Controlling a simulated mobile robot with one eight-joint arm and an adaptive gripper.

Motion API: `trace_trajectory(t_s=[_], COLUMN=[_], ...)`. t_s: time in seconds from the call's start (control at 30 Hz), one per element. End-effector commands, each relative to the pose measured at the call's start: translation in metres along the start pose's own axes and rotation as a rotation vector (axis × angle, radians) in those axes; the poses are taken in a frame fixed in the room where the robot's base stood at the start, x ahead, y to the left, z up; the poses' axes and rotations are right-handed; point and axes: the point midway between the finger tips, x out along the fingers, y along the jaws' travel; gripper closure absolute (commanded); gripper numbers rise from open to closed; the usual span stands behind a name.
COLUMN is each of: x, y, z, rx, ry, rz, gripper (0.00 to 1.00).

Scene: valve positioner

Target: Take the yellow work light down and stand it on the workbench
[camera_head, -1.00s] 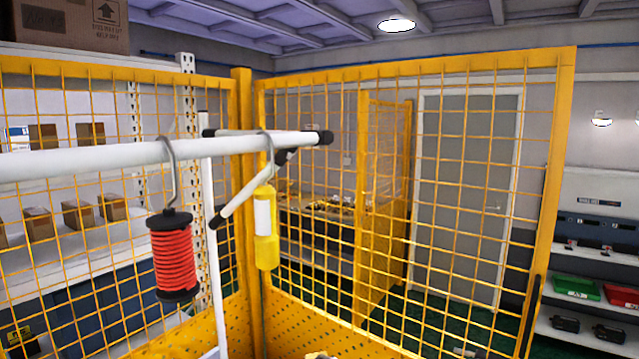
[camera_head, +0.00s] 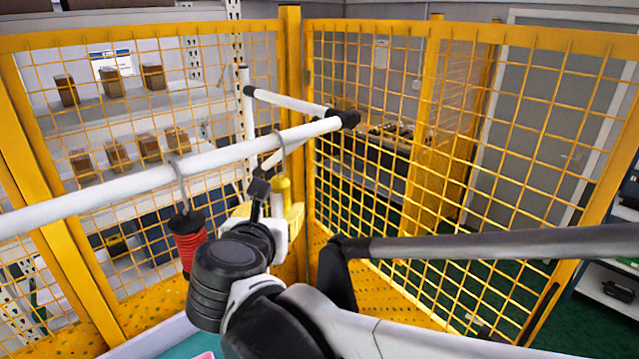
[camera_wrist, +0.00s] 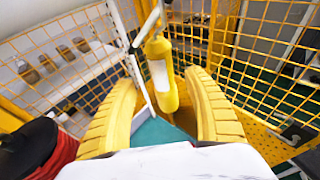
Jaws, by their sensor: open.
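The yellow work light (camera_wrist: 157,48), a yellow cylinder with a white label, hangs upright from a hook on a white rail (camera_head: 225,152). In the head view only its upper part (camera_head: 283,187) shows; my wrist and gripper hide the rest. My gripper (camera_wrist: 161,80) is open, its two curved yellow fingers to the left and right of the light in the wrist view.
A red spool (camera_head: 188,242) hangs from another hook on the rail, close to the left of my wrist. Yellow mesh panels (camera_head: 385,170) stand behind the rail. Shelves with several small cartons (camera_head: 112,82) lie beyond the mesh.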

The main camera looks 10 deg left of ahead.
Motion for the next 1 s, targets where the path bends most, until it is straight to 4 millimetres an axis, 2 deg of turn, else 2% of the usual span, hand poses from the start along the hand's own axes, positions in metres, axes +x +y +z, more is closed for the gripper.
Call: trace_trajectory(t_s=[0.17,0.4,0.7,0.77,0.9,1.0], x=[0.016,0.051,0.057,0.057,0.057,0.057], y=[-0.001,-0.001,-0.001,-0.001,-0.001,-0.001], z=[0.003,0.004,0.003,0.003,0.003,0.003], rx=[0.002,0.002,0.002,0.002,0.002,0.003], ry=[0.000,0.000,0.001,0.001,0.001,0.001], rz=[-0.002,-0.001,0.000,0.000,0.000,0.000], gripper=[0.39,0.39,0.39,0.56,0.99,1.00])
